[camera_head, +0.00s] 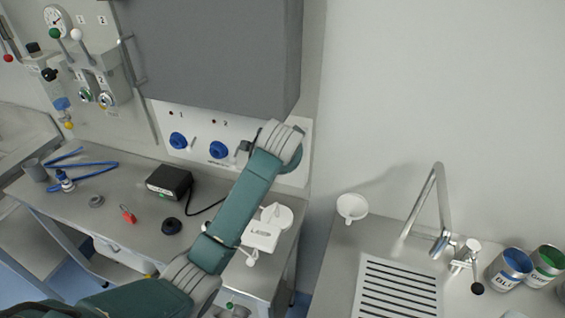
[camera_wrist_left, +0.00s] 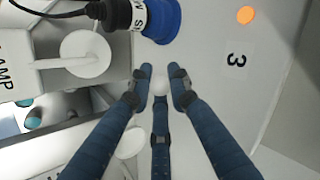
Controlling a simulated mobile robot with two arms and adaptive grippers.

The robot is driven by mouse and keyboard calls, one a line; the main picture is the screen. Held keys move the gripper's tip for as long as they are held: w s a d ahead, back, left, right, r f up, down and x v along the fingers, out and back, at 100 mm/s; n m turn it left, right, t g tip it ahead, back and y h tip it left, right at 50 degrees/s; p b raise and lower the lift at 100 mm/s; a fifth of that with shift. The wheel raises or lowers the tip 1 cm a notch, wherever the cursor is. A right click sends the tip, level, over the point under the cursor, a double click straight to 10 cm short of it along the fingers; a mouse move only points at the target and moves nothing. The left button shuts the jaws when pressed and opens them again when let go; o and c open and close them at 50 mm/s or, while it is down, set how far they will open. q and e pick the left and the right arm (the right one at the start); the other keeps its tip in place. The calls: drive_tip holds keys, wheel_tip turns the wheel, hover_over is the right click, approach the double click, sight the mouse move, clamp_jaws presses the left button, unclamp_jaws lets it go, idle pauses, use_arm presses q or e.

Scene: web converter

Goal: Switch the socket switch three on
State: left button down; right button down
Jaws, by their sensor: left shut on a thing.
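In the left wrist view my left gripper (camera_wrist_left: 160,84) has its blue-and-grey fingers closed around a small white switch knob (camera_wrist_left: 161,86) on the white panel. Beside the knob are a printed 3 and an orange round lamp (camera_wrist_left: 245,14) that looks lit. A blue socket (camera_wrist_left: 160,22) with a black plug in it is just above the knob. In the head view my teal arm reaches to the socket panel (camera_head: 200,155) and hides most of the third position. My right gripper is in neither view.
Blue sockets one (camera_head: 178,141) and two (camera_head: 218,150) are left of my arm, below a grey cabinet (camera_head: 215,50). On the bench are a black box (camera_head: 169,182), a red padlock-like item (camera_head: 127,214) and a white LAMP-marked device (camera_head: 262,232). A sink tap (camera_head: 438,215) stands right.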

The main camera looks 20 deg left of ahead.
use_arm(q)
drive_tip(key=shift+a+f, duration=0.1)
drive_tip(key=c, duration=1.6)
unclamp_jaws()
drive_tip(key=shift+s, duration=0.1)
drive_tip(key=shift+s+r, duration=0.1)
drive_tip(key=shift+r, duration=0.25)
drive_tip(key=v, duration=1.1)
drive_tip(key=shift+s+r, duration=0.1)
drive_tip(key=shift+r, duration=0.1)
